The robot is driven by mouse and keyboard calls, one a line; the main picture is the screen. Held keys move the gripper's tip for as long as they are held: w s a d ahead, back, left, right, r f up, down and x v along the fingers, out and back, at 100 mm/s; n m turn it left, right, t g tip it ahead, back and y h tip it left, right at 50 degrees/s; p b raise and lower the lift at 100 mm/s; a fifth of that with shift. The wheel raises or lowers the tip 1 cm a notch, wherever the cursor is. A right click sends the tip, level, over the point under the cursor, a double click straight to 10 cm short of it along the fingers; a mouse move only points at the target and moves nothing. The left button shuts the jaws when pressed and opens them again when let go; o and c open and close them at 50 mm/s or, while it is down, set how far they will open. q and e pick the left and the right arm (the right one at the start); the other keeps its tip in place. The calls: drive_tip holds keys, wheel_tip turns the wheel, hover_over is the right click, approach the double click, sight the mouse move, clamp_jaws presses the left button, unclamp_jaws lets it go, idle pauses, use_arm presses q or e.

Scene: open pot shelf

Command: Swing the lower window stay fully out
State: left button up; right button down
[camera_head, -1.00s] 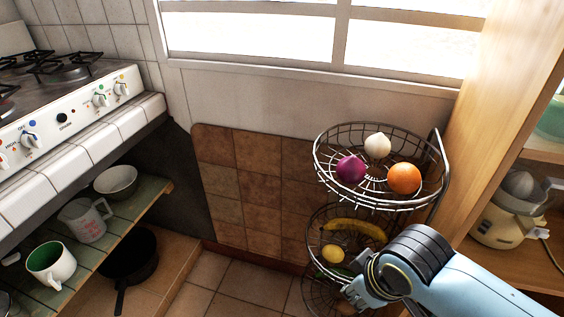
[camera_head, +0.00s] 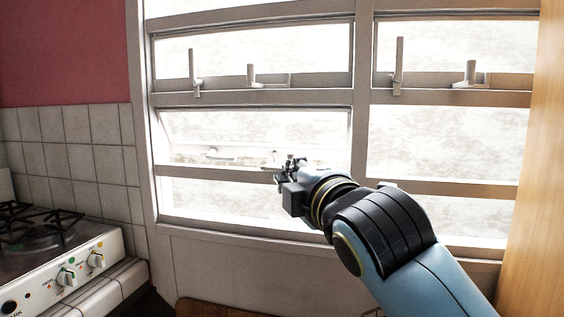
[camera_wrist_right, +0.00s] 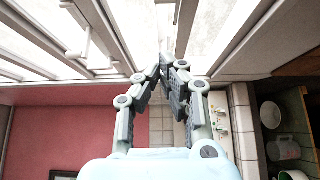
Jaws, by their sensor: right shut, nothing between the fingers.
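The lower window stay (camera_head: 213,153) is a small pale bar low on the lower left sash (camera_head: 250,118), whose pane tilts within the window frame. The stay's right part lies close to my gripper and is hard to make out against the bright glass. My right gripper (camera_head: 284,168) is in front of the window, by the sash's lower edge at the right end of the stay. In the right wrist view my right gripper (camera_wrist_right: 166,72) has its fingertips together with nothing between them. I cannot tell whether it touches the stay. My left gripper is not in view.
Upper sashes carry upright handles (camera_head: 194,72) and stays (camera_head: 252,75). The central mullion (camera_head: 361,110) is just right of my gripper. A cooker (camera_head: 60,262) stands at lower left, and a wooden side panel (camera_head: 536,190) is at the right.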

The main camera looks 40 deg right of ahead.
sight(293, 158)
drive_tip(key=w+d+p, duration=0.1)
drive_tip(key=w+d, duration=0.1)
drive_tip(key=w, duration=0.1)
drive_tip(key=w+d+p, duration=0.1)
drive_tip(key=w+d, duration=0.2)
drive_tip(key=w+d+p, duration=0.2)
drive_tip(key=w+d, duration=0.1)
drive_tip(key=w, duration=0.1)
drive_tip(key=shift+w+r, duration=0.1)
drive_tip(key=shift+r, duration=0.05)
drive_tip(key=shift+d, duration=0.35)
drive_tip(key=shift+w+d+f, duration=0.1)
drive_tip(key=shift+f, duration=0.1)
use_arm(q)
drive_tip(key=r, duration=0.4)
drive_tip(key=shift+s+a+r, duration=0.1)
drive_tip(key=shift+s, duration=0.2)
